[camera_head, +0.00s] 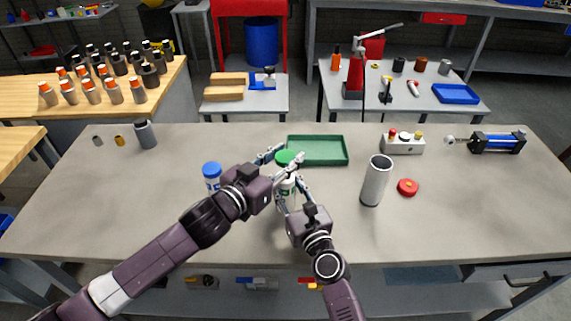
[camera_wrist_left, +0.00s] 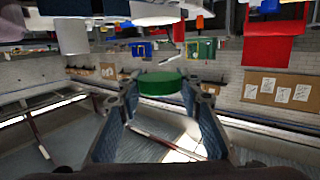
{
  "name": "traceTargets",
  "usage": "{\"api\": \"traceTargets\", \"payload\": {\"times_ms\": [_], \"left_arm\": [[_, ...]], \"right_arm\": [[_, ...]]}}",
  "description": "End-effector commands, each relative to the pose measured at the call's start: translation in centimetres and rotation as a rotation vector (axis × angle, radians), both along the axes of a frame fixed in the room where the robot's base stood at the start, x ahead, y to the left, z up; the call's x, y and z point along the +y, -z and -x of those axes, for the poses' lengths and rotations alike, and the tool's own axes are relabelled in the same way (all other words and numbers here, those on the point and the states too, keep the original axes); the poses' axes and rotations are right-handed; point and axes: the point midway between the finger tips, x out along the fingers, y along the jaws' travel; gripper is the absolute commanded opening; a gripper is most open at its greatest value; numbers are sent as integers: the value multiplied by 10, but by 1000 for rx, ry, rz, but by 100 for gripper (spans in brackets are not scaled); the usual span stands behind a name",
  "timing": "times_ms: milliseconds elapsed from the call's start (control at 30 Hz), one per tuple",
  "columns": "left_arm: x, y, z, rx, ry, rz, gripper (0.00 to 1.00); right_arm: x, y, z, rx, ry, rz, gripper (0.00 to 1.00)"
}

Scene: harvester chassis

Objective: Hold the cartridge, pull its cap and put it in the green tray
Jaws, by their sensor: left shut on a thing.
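The white cartridge (camera_head: 287,191) with green markings stands upright near the table's middle, partly hidden by my grippers. My right gripper (camera_head: 291,194) is shut around its body from the front. My left gripper (camera_head: 284,156) is shut on the green cap (camera_head: 285,157), just above the cartridge in the head view. The cap (camera_wrist_left: 161,84) also shows between the fingertips in the left wrist view. Background shows on both sides of it there, so it looks apart from the body. The green tray (camera_head: 345,160) lies just behind and right of the cap, and looks empty.
A blue-capped bottle (camera_head: 212,171) stands left, close to my left wrist. A grey tube (camera_head: 376,181) and a red cap (camera_head: 407,187) are to the right. A button box (camera_head: 403,146) and a blue cylinder (camera_head: 497,143) lie further right. The table's left side is mostly clear.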

Motion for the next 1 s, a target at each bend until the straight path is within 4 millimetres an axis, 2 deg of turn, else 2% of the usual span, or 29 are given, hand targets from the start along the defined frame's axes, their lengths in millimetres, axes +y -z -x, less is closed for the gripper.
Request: {"api": "traceTargets", "payload": {"times_ms": [267,300,467,800,1000], "left_arm": [[0,-6,0,0,0,-1,4],[0,-6,0,0,0,-1,4],[0,-6,0,0,0,-1,4],[0,-6,0,1,0,-1,4],[0,-6,0,1,0,-1,4]], "right_arm": [[1,1,0,3,-2,-1,0],[1,1,0,3,-2,-1,34],[1,1,0,1,-1,-1,52],[-1,0,2,0,0,-1,54],[-8,1,22,2,0,1,54]]}}
